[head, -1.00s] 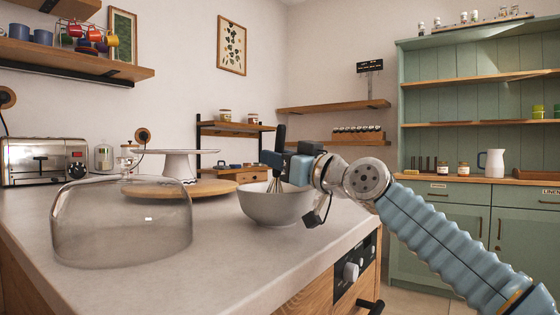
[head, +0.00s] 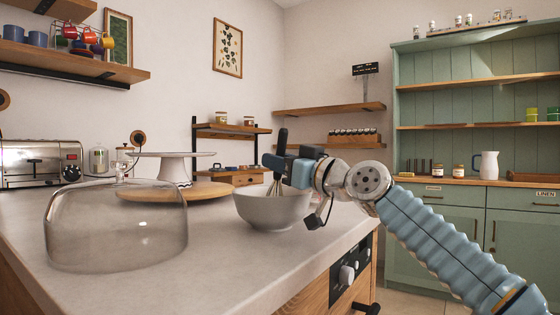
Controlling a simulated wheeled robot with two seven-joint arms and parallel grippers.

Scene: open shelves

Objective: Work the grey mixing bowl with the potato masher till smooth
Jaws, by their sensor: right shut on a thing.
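The grey mixing bowl (head: 268,212) stands upright near the right edge of the counter. My right gripper (head: 282,164) is above the bowl's rim, shut on an upright tool with a dark handle (head: 283,140). Thin wires (head: 274,188) run down from it into the bowl, so it looks more like a whisk than a potato masher. The tool's lower end and the bowl's contents are hidden by the bowl's wall. My left gripper is not in view.
A clear glass dome (head: 115,232) stands on the counter at front left. Behind it are a white cake stand (head: 174,167), a round wooden board (head: 215,190) and a toaster (head: 40,165). The front middle of the counter (head: 215,255) is clear.

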